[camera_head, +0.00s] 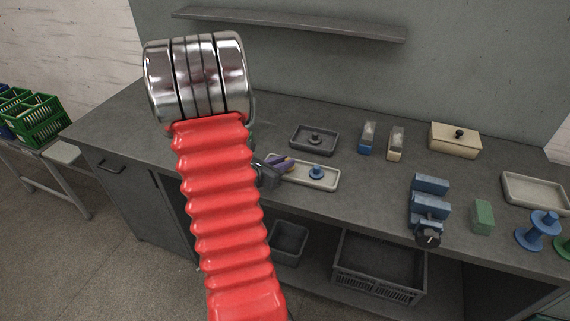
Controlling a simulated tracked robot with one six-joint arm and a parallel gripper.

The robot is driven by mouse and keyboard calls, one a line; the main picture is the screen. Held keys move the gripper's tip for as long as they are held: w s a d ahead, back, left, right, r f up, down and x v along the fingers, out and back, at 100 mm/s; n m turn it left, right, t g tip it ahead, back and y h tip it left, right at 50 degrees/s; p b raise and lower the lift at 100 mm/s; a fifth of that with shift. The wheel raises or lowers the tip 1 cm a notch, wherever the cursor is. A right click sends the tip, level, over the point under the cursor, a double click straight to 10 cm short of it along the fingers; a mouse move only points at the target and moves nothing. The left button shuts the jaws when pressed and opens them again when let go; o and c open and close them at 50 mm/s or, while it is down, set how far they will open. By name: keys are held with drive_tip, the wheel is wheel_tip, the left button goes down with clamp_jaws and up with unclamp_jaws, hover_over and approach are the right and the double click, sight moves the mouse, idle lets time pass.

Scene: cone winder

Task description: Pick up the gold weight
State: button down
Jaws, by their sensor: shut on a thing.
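My gripper (281,163) shows only in part, just right of my red arm, over the left end of a shallow pale tray (328,186). Its dark grey body and purplish parts are small in the picture. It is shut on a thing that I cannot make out. No gold weight is clearly visible; my arm hides part of the bench and gripper. A blue knobbed piece (317,173) sits in the pale tray, right of the gripper.
A dark tray (296,145) with a knobbed piece lies behind. Two small blocks, a cream lidded box (454,142), a blue stepped holder (430,203), a green block (482,217), blue spool (537,232) and empty tray (509,189) stand right. A shelf (290,26) hangs above.

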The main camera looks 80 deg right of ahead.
wheel_tip(320, 180, up, 10)
idle(0.6)
drive_tip(key=shift+f, duration=0.1)
idle(0.3)
